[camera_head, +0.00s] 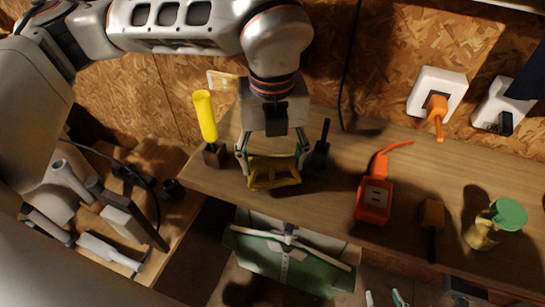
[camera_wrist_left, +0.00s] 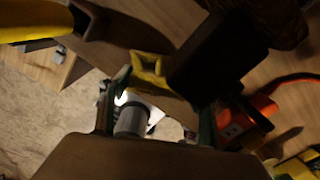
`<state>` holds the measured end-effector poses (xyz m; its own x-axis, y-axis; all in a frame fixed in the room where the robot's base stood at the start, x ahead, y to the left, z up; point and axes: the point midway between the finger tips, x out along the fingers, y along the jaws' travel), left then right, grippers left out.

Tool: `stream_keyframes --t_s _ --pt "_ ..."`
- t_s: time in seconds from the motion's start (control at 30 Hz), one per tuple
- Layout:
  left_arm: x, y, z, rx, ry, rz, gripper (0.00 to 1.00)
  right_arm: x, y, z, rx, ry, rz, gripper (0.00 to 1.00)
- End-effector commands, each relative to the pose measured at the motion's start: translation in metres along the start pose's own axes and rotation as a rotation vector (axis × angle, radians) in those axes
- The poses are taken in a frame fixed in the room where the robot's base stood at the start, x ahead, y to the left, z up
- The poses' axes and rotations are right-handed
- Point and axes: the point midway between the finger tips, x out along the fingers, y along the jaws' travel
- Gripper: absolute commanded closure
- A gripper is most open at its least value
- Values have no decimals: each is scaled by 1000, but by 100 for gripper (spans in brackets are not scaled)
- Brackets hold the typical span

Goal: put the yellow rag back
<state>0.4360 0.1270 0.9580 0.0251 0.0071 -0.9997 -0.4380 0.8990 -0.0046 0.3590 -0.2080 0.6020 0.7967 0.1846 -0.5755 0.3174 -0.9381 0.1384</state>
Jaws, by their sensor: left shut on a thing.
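The yellow rag (camera_head: 274,183) is a folded, creased piece of cloth at the left part of the wooden workbench. My left gripper (camera_head: 273,158) points down at it, with its two fingers on either side, and is shut on the rag. The rag also shows between the fingers in the left wrist view (camera_wrist_left: 150,70). I cannot tell whether the rag touches the bench top. My right gripper is not in view.
A yellow-handled tool (camera_head: 205,115) stands in a dark block left of my left gripper. A black upright thing (camera_head: 321,150) stands close on its right. Further right are an orange device (camera_head: 374,198), a dark and yellow tool (camera_head: 432,213) and a green-lidded jar (camera_head: 483,232).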

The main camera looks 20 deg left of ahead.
Motion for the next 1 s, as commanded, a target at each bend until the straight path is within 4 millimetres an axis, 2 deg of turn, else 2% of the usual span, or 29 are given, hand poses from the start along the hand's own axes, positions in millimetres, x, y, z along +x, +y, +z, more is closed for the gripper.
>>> stream_keyframes --t_s 0.23,1.0 --pt "0 0 0 -1 0 0 73 -3 -3 6 3 -11 -5 60" --pt "9 0 0 -1 1 1 73 4 2 3 0 0 3 60"
